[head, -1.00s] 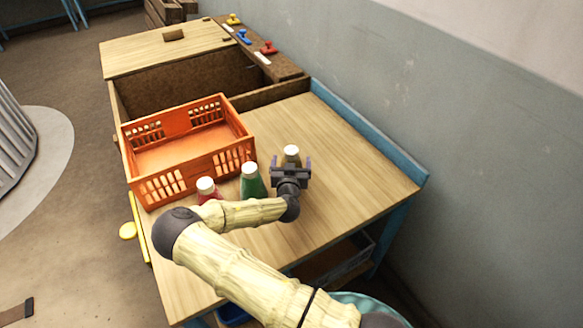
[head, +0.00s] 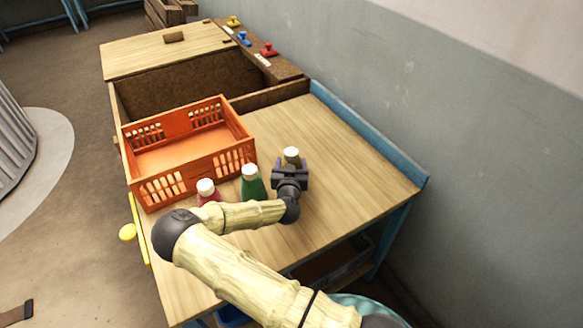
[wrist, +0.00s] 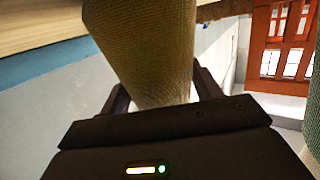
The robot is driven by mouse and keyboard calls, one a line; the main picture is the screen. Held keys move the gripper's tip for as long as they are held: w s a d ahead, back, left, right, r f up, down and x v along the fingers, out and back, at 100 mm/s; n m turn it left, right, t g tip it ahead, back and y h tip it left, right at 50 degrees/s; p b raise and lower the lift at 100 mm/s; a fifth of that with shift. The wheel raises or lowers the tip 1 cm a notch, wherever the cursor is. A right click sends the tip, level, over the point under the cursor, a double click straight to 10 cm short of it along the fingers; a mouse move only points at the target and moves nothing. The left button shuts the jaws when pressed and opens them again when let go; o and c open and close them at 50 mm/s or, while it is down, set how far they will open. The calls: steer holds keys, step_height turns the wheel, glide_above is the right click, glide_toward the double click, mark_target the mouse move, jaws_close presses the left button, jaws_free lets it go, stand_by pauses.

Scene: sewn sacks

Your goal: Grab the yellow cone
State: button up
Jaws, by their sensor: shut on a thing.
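The yellow cone (head: 292,153) has a pale top and stands on the right of the three cones on the bench. My gripper (head: 291,165) is shut on it from the near side and hides most of its body. In the wrist view the cone (wrist: 145,45) looks a dim, woven yellow-brown and fills the space between my two dark fingers (wrist: 163,92). It looks close to upright in the head view. I cannot tell whether its base touches the bench.
A green cone (head: 252,186) and a red cone (head: 207,193) stand close on the left. An orange crate (head: 215,169) sits behind them. The wooden bench top (head: 350,165) is clear to the right, up to a blue raised edge (head: 370,137) by the wall.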

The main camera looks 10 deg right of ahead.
mark_target(291, 161)
steer(key=shift+r, duration=0.1)
steer(key=shift+r, duration=0.9)
steer(key=shift+s+a+r+b, duration=0.1)
steer(key=shift+s+r+b, duration=0.25)
steer(key=shift+r, duration=0.35)
steer(key=f+p+v, duration=0.2)
steer(key=v, duration=1.5)
steer(key=shift+s+f, duration=0.25)
